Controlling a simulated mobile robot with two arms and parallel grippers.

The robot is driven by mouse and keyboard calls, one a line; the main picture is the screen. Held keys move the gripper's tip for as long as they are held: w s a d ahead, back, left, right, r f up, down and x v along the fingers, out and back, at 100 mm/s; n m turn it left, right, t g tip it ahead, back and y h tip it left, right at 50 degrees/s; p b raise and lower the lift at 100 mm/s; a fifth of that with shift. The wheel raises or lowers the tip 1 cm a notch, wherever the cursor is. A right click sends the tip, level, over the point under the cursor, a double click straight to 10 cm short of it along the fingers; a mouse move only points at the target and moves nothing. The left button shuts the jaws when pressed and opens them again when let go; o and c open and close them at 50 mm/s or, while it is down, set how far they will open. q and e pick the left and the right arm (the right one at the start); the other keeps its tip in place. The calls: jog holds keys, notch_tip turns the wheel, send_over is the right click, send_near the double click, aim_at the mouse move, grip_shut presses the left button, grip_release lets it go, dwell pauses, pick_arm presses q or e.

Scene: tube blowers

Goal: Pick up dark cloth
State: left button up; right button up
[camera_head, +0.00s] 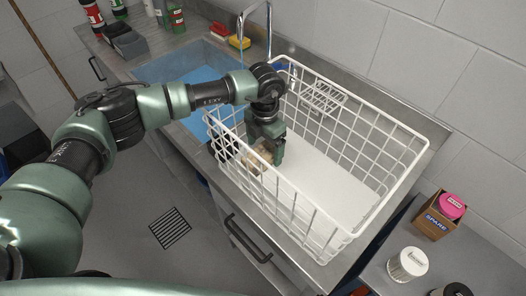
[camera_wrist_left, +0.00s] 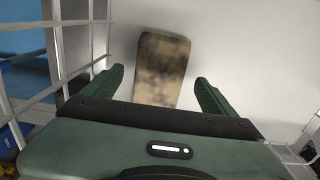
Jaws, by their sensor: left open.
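A tan-brown cloth (camera_wrist_left: 158,82) with dark stains, rounded at its far end, lies on the white floor of the wire basket (camera_head: 350,213). In the head view the cloth (camera_head: 254,161) is mostly hidden behind my left gripper (camera_head: 267,158) and the basket wires. My left gripper reaches down into the left part of the basket. In the left wrist view its two green fingers (camera_wrist_left: 159,76) are open, one to each side of the cloth, with gaps between. The near end of the cloth is hidden by the gripper body. My right gripper is not in view.
The basket's white wire walls stand close around my left gripper. A blue-lined sink (camera_head: 185,75) with a tap (camera_head: 256,25) lies to the left. A cardboard box (camera_head: 434,222) with a pink-lidded can and a white filter (camera_head: 407,264) stand at right. The basket's right part is clear.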

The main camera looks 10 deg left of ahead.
pick_arm(q)
jog(key=shift+f, duration=0.3)
jog(key=c, duration=1.4)
jog(key=shift+r, duration=0.1)
jog(key=shift+c, duration=0.2)
